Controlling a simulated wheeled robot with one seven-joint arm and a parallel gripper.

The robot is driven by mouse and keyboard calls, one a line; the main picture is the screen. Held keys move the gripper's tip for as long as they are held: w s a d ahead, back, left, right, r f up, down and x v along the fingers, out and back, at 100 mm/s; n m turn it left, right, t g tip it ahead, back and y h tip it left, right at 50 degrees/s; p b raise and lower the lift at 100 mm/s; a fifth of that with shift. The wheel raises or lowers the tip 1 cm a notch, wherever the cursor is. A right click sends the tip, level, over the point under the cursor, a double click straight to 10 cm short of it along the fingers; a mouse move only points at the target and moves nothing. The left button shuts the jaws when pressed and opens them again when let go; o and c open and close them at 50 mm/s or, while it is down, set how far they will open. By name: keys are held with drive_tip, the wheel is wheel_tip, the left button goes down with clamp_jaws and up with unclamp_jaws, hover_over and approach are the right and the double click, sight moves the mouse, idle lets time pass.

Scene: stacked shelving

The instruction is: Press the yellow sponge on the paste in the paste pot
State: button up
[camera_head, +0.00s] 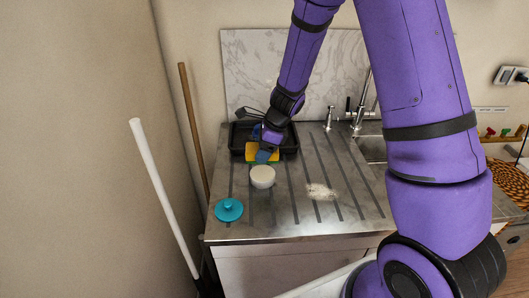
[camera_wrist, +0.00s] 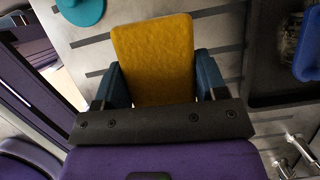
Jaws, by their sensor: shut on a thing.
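The yellow sponge (camera_wrist: 155,58) is held between the two blue fingers of my gripper (camera_wrist: 162,85), which is shut on it. In the head view the sponge (camera_head: 250,152) shows partly behind my gripper (camera_head: 262,153), at the front edge of a black tray. The white paste pot (camera_head: 262,177) stands on the metal counter just in front of the sponge and gripper. They look apart, with the gripper behind the pot. The paste inside the pot cannot be made out. The pot is not clearly visible in the wrist view.
A teal lid with a knob (camera_head: 229,210) lies at the counter's front left. The black tray (camera_head: 291,141) is at the back, with a blue item in the wrist view (camera_wrist: 307,46). A whitish patch (camera_head: 320,191) marks the counter. A sink (camera_head: 372,150) and tap are at right.

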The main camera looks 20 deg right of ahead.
sight(258, 173)
drive_tip(key=shift+f, duration=2.85)
drive_tip(key=shift+f, duration=0.55)
drive_tip(key=shift+r, duration=0.1)
drive_tip(key=shift+r, duration=3.45)
